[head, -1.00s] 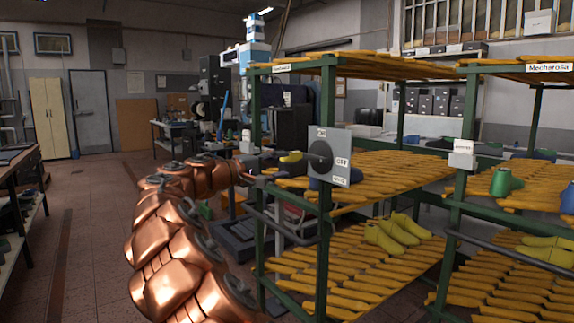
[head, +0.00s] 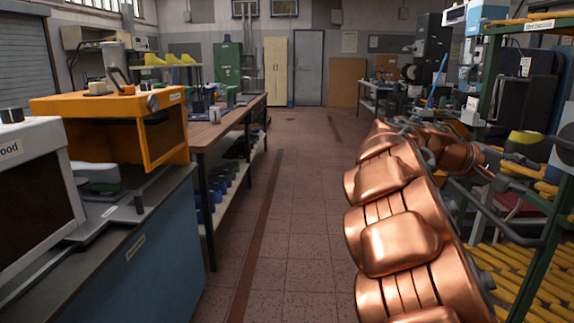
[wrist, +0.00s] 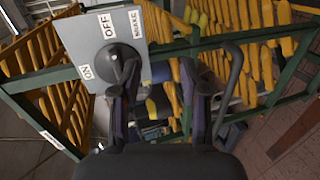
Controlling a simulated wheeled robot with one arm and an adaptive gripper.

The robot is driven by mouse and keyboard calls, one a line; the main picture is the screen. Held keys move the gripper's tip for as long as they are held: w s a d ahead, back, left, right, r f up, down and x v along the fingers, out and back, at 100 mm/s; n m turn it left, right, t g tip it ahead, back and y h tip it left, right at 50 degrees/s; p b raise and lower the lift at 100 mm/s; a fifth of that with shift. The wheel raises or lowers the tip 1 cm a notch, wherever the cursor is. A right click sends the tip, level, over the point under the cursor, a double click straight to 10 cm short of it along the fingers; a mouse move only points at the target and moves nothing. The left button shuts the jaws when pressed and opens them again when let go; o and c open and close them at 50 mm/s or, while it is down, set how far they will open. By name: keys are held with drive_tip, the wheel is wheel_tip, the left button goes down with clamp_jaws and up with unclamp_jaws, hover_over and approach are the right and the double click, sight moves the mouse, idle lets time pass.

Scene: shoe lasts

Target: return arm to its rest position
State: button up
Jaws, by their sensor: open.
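My copper-coloured arm (head: 400,220) reaches forward along the right side of the head view, bent toward the green rack. My gripper (wrist: 160,95) shows in the wrist view with its two dark fingers apart and nothing held between them. Its tip is hard to make out in the head view. A grey switch panel (wrist: 133,22) with ON and OFF labels and a dark knob (wrist: 113,58) lies just beyond the left finger. I cannot tell whether the finger touches the knob. The panel also shows, cut off, at the right edge of the head view (head: 564,150).
The green rack (head: 550,225) with yellow slats stands close on the right, around the arm's far end. On the left are a blue cabinet (head: 150,265), an orange machine (head: 165,135) and a workbench (head: 225,122). The tiled aisle (head: 300,200) between is clear.

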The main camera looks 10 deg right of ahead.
drive_tip(key=s+a+f+n+t+y, duration=0.1)
drive_tip(key=s+a+f+y, duration=0.5)
drive_tip(key=a+f, duration=0.6)
drive_tip(key=s+a+f+n+y, duration=0.2)
drive_tip(key=s+a+f+y, duration=0.2)
drive_tip(key=s+a+f, duration=0.8)
drive_tip(key=s+a+f+n+t+y, duration=0.1)
drive_tip(key=s+a+f+y, duration=0.4)
drive_tip(key=a, duration=1.2)
drive_tip(key=s+p+v, duration=0.2)
drive_tip(key=p+v, duration=0.9)
drive_tip(key=s+a+r+p+v, duration=0.1)
drive_tip(key=s+p+v, duration=0.1)
drive_tip(key=p+v, duration=0.8)
drive_tip(key=shift+s+r+t+h+p, duration=0.3)
drive_tip(key=shift+s+r+p, duration=0.1)
drive_tip(key=shift+p, duration=0.15)
